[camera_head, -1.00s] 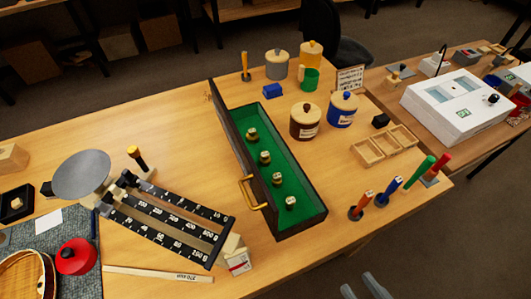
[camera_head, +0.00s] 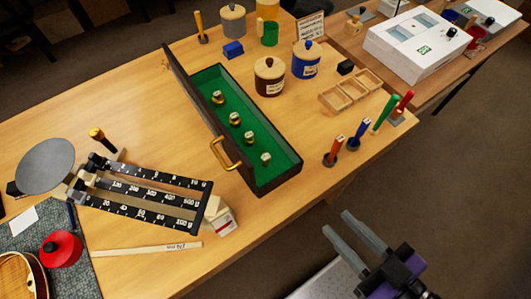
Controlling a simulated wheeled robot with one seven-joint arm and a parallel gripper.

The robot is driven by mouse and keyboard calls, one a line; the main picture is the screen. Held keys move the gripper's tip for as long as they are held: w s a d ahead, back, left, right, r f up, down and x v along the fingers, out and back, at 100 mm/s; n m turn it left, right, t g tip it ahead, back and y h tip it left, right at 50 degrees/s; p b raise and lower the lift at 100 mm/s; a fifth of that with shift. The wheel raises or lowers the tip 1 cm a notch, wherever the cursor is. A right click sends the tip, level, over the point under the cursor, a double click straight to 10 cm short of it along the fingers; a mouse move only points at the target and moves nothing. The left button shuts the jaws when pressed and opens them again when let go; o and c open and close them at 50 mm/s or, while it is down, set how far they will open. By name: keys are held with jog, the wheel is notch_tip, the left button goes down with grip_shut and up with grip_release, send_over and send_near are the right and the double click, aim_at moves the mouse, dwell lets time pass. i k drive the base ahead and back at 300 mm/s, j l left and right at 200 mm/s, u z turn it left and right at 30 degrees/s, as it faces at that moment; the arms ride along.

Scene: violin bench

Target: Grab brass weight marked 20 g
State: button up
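My gripper (camera_head: 345,240) is at the lower right, beyond the table's front edge. Its two grey fingers are apart and nothing shows between them.
A balance scale (camera_head: 150,195) with a round pan stands left of the box. Lidded jars (camera_head: 269,77), (camera_head: 306,60) stand behind it. Upright handled tools (camera_head: 333,150) and a wooden divided tray (camera_head: 350,92) stand to the right. A wooden strip (camera_head: 145,249) lies in front.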

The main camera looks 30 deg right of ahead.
aim_at(266, 157)
jog(key=l, duration=0.45)
jog(key=k+l, duration=0.15)
jog(key=l, duration=0.7)
jog(key=k+u, duration=0.05)
